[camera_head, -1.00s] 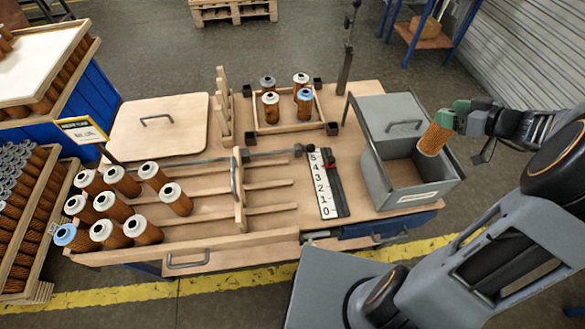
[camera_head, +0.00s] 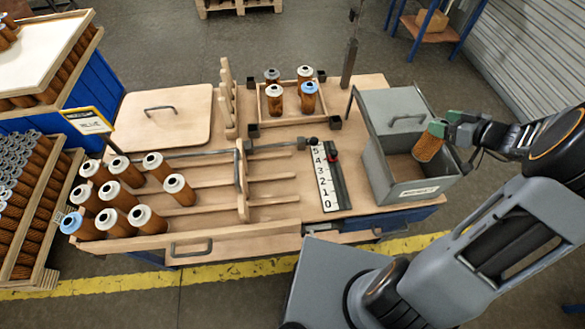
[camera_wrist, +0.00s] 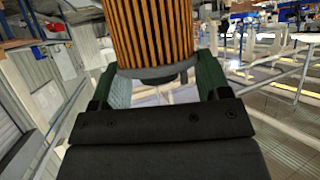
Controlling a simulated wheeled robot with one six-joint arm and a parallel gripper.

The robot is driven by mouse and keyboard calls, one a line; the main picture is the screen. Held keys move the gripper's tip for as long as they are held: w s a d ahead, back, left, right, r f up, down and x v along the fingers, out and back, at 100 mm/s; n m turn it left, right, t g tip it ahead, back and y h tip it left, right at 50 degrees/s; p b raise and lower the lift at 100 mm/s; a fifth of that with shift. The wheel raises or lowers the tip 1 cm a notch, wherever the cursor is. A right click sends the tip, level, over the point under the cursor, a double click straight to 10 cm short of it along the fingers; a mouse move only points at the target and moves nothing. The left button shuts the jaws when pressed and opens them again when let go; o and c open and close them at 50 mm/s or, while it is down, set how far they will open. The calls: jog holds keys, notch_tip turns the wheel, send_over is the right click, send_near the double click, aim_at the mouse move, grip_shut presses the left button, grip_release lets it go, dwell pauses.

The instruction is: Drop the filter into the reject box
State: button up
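The filter (camera_head: 428,147) is an orange-brown pleated cartridge with a grey end cap. My gripper (camera_head: 440,128) is shut on its capped end, and the filter hangs tilted, its free end down and to the left. In the wrist view the filter (camera_wrist: 150,30) sits between the two green fingers of my gripper (camera_wrist: 155,82). The reject box (camera_head: 410,190) is a grey open-topped metal box with a white label on its front, at the right end of the bench. The filter is over the right part of its opening; its exact height above the box floor is unclear.
A grey lid with a handle (camera_head: 405,118) covers the back of the box. A number strip (camera_head: 325,180) lies left of it.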

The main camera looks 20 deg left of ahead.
jog(key=o, duration=0.5)
jog(key=b+v, duration=0.3)
jog(key=v, duration=1.1)
jog(key=shift+a, duration=0.1)
jog(key=s+a+f+m+g+h, duration=0.5)
jog(key=s+f+m, duration=0.2)
jog(key=m, duration=0.6)
jog(key=s+a+r+n+h, duration=0.1)
jog(key=s+a+h, duration=0.1)
jog(key=a, duration=0.5)
jog(key=s+a+r+n+h, duration=0.2)
jog(key=s+a, duration=0.2)
jog(key=a, duration=0.3)
jog(key=shift+s+a+n+t, duration=0.2)
jog(key=shift+a+n+t, duration=0.1)
jog(key=shift+a, duration=0.05)
